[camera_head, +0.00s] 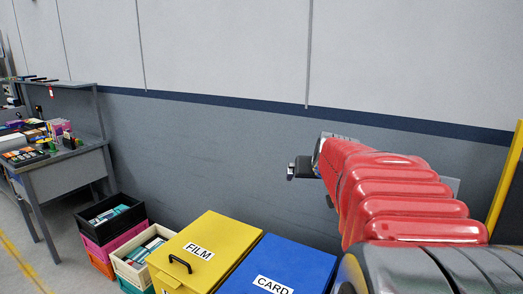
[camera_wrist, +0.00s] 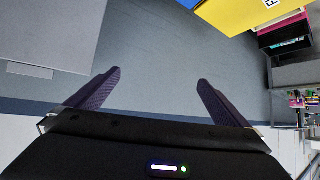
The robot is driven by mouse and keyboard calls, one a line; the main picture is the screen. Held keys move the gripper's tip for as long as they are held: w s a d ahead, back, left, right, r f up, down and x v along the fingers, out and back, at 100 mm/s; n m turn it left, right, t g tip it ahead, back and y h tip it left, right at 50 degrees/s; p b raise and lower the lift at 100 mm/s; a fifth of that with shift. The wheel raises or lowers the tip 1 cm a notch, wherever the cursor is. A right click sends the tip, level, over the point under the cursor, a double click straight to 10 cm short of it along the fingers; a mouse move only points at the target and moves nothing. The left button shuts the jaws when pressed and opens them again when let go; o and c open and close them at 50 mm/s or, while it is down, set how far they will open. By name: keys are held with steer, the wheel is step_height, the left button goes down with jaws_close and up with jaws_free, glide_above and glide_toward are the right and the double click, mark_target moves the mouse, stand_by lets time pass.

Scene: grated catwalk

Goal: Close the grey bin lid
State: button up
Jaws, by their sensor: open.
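In the wrist view a flat grey panel (camera_wrist: 48,35) with a paler strip along its edge fills the upper left; it looks like the grey bin lid, seemingly raised. In the head view a small pale grey corner (camera_head: 453,184) shows behind my red arm and may be the same lid; the rest of that bin is hidden there. My gripper (camera_wrist: 159,76) is open and empty, its two dark fingers apart, to the right of the panel and not touching it. In the head view my gripper (camera_head: 300,168) is held above the bins, in front of the wall.
A yellow FILM lid (camera_head: 205,245) with a black handle and a blue CARD lid (camera_head: 290,262) lie shut, left of my arm. Stacked crates (camera_head: 110,228) and a cluttered workbench (camera_head: 65,170) stand farther left. A yellow post (camera_head: 506,178) rises at right. The space between gripper and wall looks clear.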

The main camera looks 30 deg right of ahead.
steer(key=s+d+m+h, duration=0.1)
steer(key=s+d, duration=0.3)
steer(key=d, duration=0.7)
steer(key=s+d+m+g+h, duration=0.1)
steer(key=s+d+m+h, duration=0.1)
steer(key=d, duration=0.8)
steer(key=s+d+r+m+g+h, duration=0.1)
steer(key=s+d+m+h, duration=0.1)
steer(key=s+d, duration=0.4)
steer(key=d+h, duration=0.1)
steer(key=d, duration=0.4)
steer(key=shift+s+d, duration=0.3)
steer(key=shift+s, duration=0.1)
steer(key=shift+g, duration=0.3)
steer(key=shift+x, duration=6.85)
steer(key=shift+w, duration=0.1)
steer(key=shift+c, duration=0.3)
